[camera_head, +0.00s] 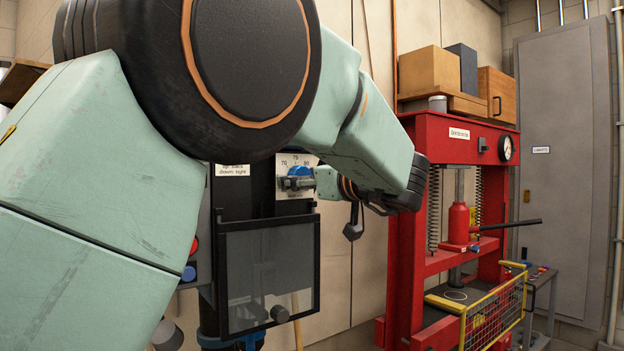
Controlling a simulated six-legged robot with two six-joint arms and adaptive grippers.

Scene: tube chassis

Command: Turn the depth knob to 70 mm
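The depth knob (299,171) is a small blue knob on a white scale plate (284,161) on the dark machine. Numbers around it read about 70 at left, 75 at top and 80 at right. I cannot make out where its pointer stands. My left arm reaches in from the left, large in the foreground, and bends back toward the machine. My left gripper (298,183) is at the knob, in front of its lower part. Its fingers are too small and partly hidden to tell whether they grip the knob. My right gripper is not in view.
A dark-framed clear guard (268,275) hangs below the scale plate. A black lever end (353,230) shows beneath my wrist. A red press (415,240) with a gauge stands to the right, with wooden boxes (429,69) on top. A grey cabinet (566,150) stands at far right.

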